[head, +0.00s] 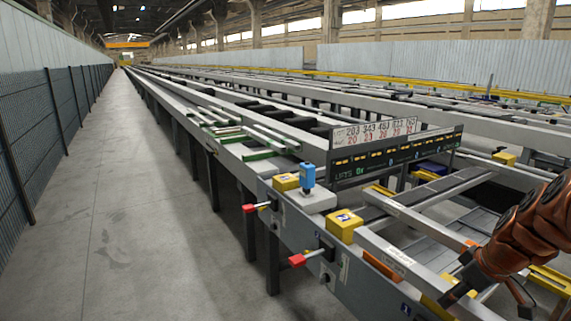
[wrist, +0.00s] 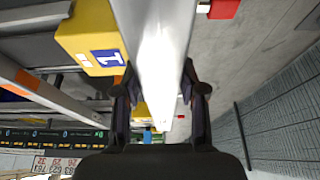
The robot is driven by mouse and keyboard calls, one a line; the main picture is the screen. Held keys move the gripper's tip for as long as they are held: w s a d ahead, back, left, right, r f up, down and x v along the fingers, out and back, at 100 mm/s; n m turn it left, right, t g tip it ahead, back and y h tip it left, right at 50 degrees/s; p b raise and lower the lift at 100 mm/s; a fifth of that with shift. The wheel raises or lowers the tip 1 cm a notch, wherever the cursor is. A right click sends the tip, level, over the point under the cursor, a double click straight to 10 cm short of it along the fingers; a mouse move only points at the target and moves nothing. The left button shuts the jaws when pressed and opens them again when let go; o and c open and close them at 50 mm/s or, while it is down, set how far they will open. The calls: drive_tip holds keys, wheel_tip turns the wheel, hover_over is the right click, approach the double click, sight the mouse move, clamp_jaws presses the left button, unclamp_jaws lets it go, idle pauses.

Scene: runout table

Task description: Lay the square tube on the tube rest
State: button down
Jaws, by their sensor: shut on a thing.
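My gripper (head: 488,296), on the orange arm, is at the lower right of the head view, over the near end of the table. In the wrist view my gripper (wrist: 160,88) is shut on a pale, shiny square tube (wrist: 160,40), with one dark finger on each side. The tube runs up out of the top of that picture. A yellow block with a blue label (wrist: 92,38) lies just left of the tube; I cannot tell whether they touch. The label of the tube rest is not readable, so I cannot tell which part it is.
Yellow blocks (head: 345,226) and a blue device (head: 307,177) stand on the table's near edge. Red-tipped handles (head: 297,260) stick out over the floor. A sign board (head: 395,155) stands across the table. The floor aisle (head: 120,220) is clear on the left, beside a mesh fence (head: 45,130).

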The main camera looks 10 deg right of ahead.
sight(405, 275)
drive_tip(key=shift+m, duration=0.6)
drive_tip(key=w+a, duration=0.2)
drive_tip(key=w, duration=0.1)
drive_tip(key=w+a, duration=0.2)
drive_tip(key=w, duration=0.1)
drive_tip(key=w+a+f, duration=0.1)
drive_tip(key=w+a, duration=0.1)
drive_tip(key=w, duration=0.1)
drive_tip(key=w+a+p, duration=0.3)
drive_tip(key=a+p, duration=0.2)
drive_tip(key=a, duration=0.2)
drive_tip(key=w+a+r+m+p, duration=0.1)
drive_tip(key=w+a+p, duration=0.3)
drive_tip(key=a, duration=0.4)
drive_tip(key=w+a+m+h+p, duration=0.1)
drive_tip(key=w+a+p, duration=0.3)
drive_tip(key=a, duration=0.3)
drive_tip(key=shift+a+r+p, duration=0.2)
drive_tip(key=shift+a+p, duration=0.15)
drive_tip(key=shift+p, duration=0.55)
drive_tip(key=shift+s+f, duration=0.1)
drive_tip(key=shift+s, duration=0.05)
